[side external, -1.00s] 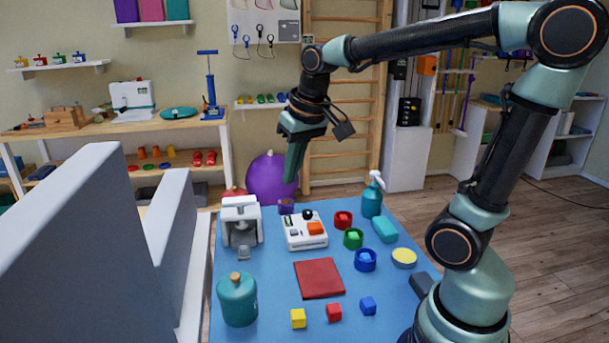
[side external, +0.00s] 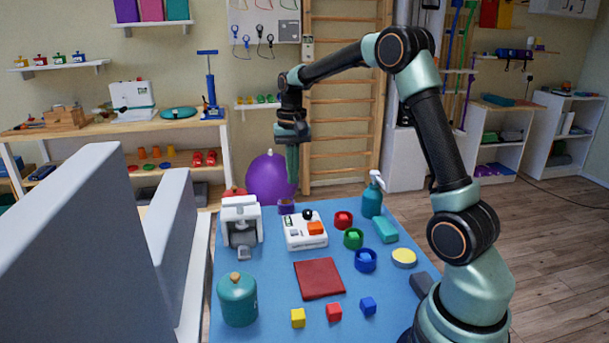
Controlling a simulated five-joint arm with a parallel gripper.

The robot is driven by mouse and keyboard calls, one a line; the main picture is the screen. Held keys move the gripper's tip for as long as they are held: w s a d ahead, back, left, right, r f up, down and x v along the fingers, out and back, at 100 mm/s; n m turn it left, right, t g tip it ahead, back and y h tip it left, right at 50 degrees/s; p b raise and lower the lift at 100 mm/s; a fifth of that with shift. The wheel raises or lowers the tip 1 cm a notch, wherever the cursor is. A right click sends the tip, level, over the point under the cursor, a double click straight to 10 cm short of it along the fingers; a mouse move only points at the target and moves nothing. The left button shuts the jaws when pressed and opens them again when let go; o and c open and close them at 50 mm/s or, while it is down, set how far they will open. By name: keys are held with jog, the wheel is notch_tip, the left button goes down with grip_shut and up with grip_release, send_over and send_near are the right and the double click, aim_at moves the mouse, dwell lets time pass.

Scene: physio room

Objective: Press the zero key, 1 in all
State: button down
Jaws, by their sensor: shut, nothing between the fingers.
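A white box (side external: 293,239) stands on the blue table top, with an orange key (side external: 316,228), a black knob (side external: 307,214) and small dark and red marks on its top. No lettering is readable, so I cannot tell which part is the zero key. A white device (side external: 240,212) with a small grey tab in front stands to its left. My gripper (side external: 293,182) points straight down with its fingers shut and empty. It appears above the box's far left side, near a small purple object (side external: 286,208), and touches nothing that I can see.
A teal spray bottle (side external: 372,198), a teal block (side external: 386,229) and several coloured rings stand right of the box. A red mat (side external: 319,278), a teal jar (side external: 237,298) and small cubes lie nearer. Grey panels (side external: 70,250) rise at the left.

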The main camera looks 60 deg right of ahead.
aim_at(294, 231)
jog(key=shift+f, duration=0.1)
notch_tip(294, 231, down, 14)
jog(key=shift+r, duration=0.1)
dwell(0.7)
jog(key=shift+s+f, duration=0.1)
jog(key=shift+f, duration=1)
notch_tip(294, 231, up, 15)
jog(key=shift+w, duration=0.35)
jog(key=shift+d, duration=0.1)
